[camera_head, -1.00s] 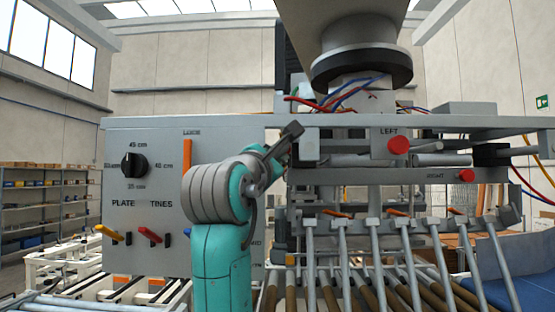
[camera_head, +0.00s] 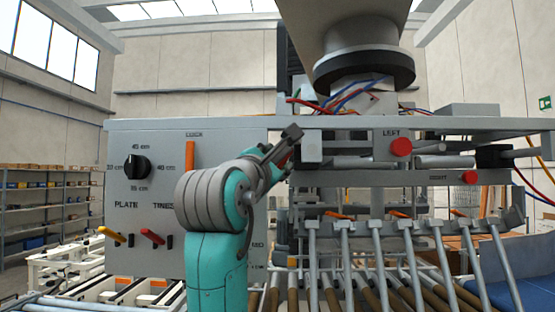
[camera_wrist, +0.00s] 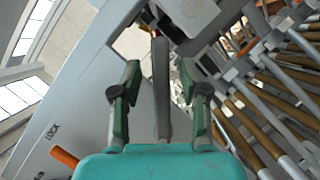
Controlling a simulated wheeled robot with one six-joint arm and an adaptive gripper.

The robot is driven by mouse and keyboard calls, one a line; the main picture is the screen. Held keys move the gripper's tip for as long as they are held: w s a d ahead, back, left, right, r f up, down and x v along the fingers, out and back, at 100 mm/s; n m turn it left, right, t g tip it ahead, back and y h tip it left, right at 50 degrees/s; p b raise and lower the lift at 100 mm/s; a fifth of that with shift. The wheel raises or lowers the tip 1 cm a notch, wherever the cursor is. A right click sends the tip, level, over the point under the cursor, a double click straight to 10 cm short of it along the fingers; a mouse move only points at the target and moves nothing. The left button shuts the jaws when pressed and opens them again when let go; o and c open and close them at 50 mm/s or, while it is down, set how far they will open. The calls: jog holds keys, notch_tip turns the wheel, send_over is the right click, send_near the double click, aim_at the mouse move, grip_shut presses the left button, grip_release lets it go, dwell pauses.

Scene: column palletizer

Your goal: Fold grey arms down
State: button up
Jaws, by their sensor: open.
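My gripper (camera_wrist: 160,75) is open, its two fingers spread on either side of a dark grey bar (camera_wrist: 161,95) in the wrist view. The bar runs between the fingers, with gaps visible on both sides. In the head view my gripper (camera_head: 268,158) is beside the right part of the control panel, partly hidden by my teal wrist. A dark block-ended bar (camera_head: 292,132) shows at its tip. Several grey arms (camera_head: 407,255) hang slanting from a rail at the right, above brown rollers. I cannot tell whether the bar belongs with them.
The grey control panel (camera_head: 150,215) carries an orange LOCK lever (camera_head: 190,155), a black dial (camera_head: 136,166), and yellow (camera_head: 112,237) and red (camera_head: 152,236) levers. Red buttons (camera_head: 401,147) are on the frame at the right. A large column head (camera_head: 364,67) hangs above.

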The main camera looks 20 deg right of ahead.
jog(key=v, duration=0.6)
jog(key=shift+s, duration=0.25)
jog(key=shift+f, duration=0.1)
jog(key=shift+a, duration=0.1)
